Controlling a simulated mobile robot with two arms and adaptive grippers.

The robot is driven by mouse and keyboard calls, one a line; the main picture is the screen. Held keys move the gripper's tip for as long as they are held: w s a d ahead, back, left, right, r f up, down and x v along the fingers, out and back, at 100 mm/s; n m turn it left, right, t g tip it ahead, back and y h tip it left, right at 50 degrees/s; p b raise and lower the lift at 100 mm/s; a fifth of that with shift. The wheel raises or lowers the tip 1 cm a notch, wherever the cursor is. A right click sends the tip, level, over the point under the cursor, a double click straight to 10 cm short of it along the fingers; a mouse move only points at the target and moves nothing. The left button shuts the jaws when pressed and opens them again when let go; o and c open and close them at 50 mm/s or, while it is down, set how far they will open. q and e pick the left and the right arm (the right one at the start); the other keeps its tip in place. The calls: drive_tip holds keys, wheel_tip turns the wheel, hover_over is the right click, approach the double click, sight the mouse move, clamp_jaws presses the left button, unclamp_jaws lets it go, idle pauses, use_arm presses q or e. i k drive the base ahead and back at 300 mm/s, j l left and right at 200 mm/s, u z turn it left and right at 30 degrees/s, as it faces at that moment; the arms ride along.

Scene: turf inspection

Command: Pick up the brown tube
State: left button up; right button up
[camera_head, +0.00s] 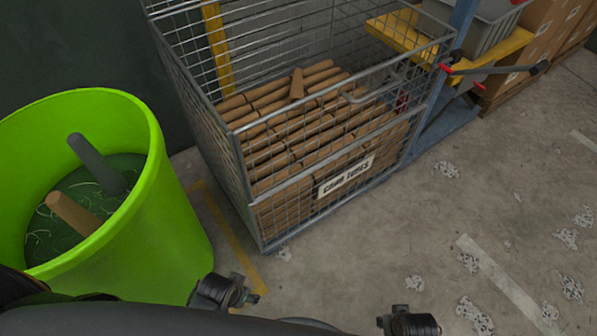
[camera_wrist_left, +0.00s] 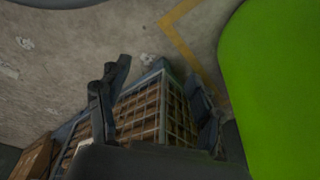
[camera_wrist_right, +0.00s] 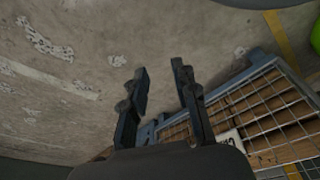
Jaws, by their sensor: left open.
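A brown tube (camera_head: 74,214) leans inside the green bin (camera_head: 165,225) at the left of the head view, its upper end near the rim. A grey tube (camera_head: 97,163) stands tilted behind it. Many more brown tubes (camera_head: 300,125) lie stacked in a wire cage. My left gripper (camera_head: 228,292) is just right of the bin, outside it; in the left wrist view its fingers (camera_wrist_left: 160,80) are apart and empty. My right gripper (camera_head: 410,322) is at the bottom edge, over the floor; in the right wrist view its fingers (camera_wrist_right: 160,72) are apart and empty.
The wire cage (camera_head: 245,190) carries a label (camera_head: 346,176) and stands behind the grippers. A blue post, yellow parts and a grey crate (camera_head: 480,35) stand right of it, with cardboard boxes (camera_head: 545,40) beyond. The concrete floor at the right is clear apart from pale patches.

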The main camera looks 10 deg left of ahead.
sight(85, 222)
drive_tip(key=u, duration=0.45)
drive_tip(key=j+u, duration=0.1)
drive_tip(key=u, duration=0.85)
drive_tip(key=j+u, duration=0.1)
drive_tip(key=u, duration=0.85)
drive_tip(key=l+u, duration=0.25)
drive_tip(key=u, duration=0.15)
drive_tip(key=k+l+u, duration=0.1)
drive_tip(key=u, duration=0.25)
drive_tip(key=k+l+u, duration=0.1)
drive_tip(key=l+u, duration=0.3)
drive_tip(key=k+l+u, duration=0.1)
drive_tip(key=u, duration=0.25)
